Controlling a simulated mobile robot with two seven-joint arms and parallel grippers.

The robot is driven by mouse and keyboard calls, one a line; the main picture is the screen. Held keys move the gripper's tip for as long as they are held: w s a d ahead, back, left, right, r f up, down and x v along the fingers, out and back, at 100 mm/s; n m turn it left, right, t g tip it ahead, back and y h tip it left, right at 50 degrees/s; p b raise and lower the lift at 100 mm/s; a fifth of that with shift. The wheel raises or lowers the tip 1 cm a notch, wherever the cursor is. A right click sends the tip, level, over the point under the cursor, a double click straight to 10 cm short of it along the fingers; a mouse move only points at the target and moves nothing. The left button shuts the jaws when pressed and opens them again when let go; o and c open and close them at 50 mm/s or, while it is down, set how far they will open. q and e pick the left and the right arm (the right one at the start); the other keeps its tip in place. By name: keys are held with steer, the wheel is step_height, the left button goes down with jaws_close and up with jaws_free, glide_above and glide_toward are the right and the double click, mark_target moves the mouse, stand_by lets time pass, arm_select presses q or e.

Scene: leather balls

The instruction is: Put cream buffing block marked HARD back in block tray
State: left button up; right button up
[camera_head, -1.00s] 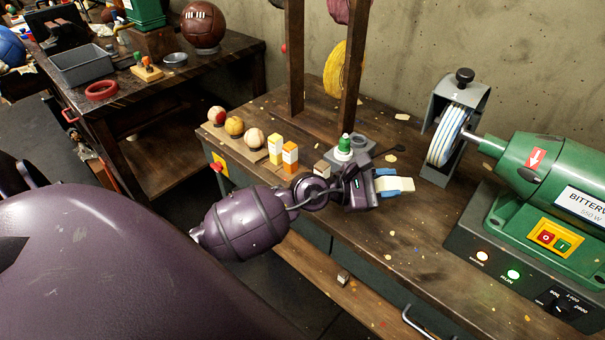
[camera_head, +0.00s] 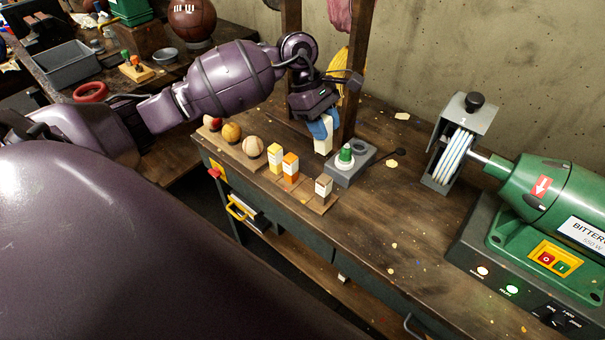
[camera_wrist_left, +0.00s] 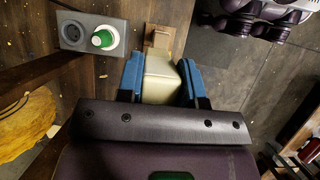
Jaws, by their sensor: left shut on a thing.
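My left gripper (camera_head: 323,125) is shut on the cream block (camera_head: 324,146) and holds it pointing down, above the bench behind the row of blocks. In the left wrist view the cream block (camera_wrist_left: 159,80) sits between the two blue fingers. No marking on it can be read. The wooden block tray (camera_head: 307,184) lies along the bench's front edge. My right gripper is not in view.
A grey holder (camera_head: 344,174) with a green-capped bottle (camera_head: 345,155) stands just right of the cream block. Wooden posts (camera_head: 351,70) rise behind my gripper. Several balls (camera_head: 252,146) sit left of the blocks. A green buffing machine (camera_head: 555,190) fills the right; the bench between is mostly clear.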

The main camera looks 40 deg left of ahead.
arm_select(q)
steer(key=shift+y, duration=0.4)
steer(key=shift+s+a+f+p, duration=0.1)
steer(key=shift+a+f+p, duration=0.4)
steer(key=shift+f, duration=2.4)
steer(key=shift+a+f+p, duration=0.3)
steer(key=shift+a+f, duration=0.4)
steer(key=shift+f, duration=2.25)
steer(key=shift+s+a+f+p, duration=0.1)
steer(key=shift+a+f+p, duration=0.4)
steer(key=shift+f, duration=2.4)
steer(key=shift+a, duration=0.1)
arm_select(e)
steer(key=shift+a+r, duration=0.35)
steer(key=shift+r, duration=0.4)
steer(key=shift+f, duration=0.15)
arm_select(q)
steer(key=o, duration=0.8)
